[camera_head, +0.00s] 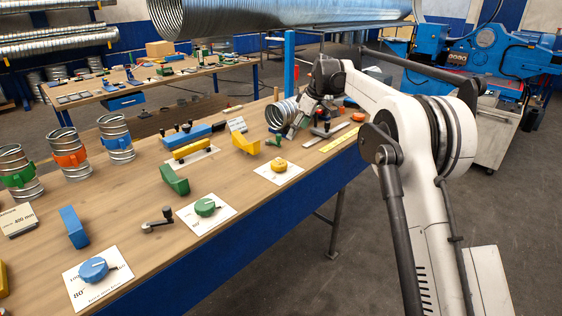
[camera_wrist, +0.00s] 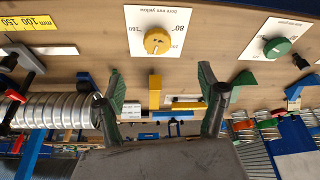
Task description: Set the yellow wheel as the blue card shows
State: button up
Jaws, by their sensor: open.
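The yellow wheel (camera_head: 279,164) sits on a white card (camera_head: 267,175) on the bench. In the wrist view the yellow wheel (camera_wrist: 157,41) lies beyond my fingertips, apart from them, with a small dark mark near its lower edge. The card around it (camera_wrist: 134,15) bears numbers, one looking like 80. My gripper (camera_wrist: 161,72) is open and empty. In the head view it is at the arm's far end, beside a spiral duct piece. The blue wheel (camera_head: 93,269) sits on its own white card (camera_head: 84,299), which reads about 80° at its front; the other print is too small.
A green wheel (camera_head: 205,207) on a card and a small crank (camera_head: 158,220) lie between. A yellow bracket (camera_head: 246,142), green block (camera_head: 174,180) and blue block (camera_head: 74,227) stand behind. The duct piece (camera_head: 280,114) is near my gripper. A large duct (camera_head: 280,15) hangs above.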

jog(key=n, duration=0.1)
send_near(279, 163)
jog(key=shift+y, duration=0.3)
jog(key=x, duration=0.6)
jog(key=p+x, duration=0.1)
jog(key=x, duration=0.3)
jog(key=shift+w+d, duration=0.15)
jog(key=shift+d, duration=0.2)
jog(key=c, duration=1.2)
jog(key=shift+o, duration=0.2)
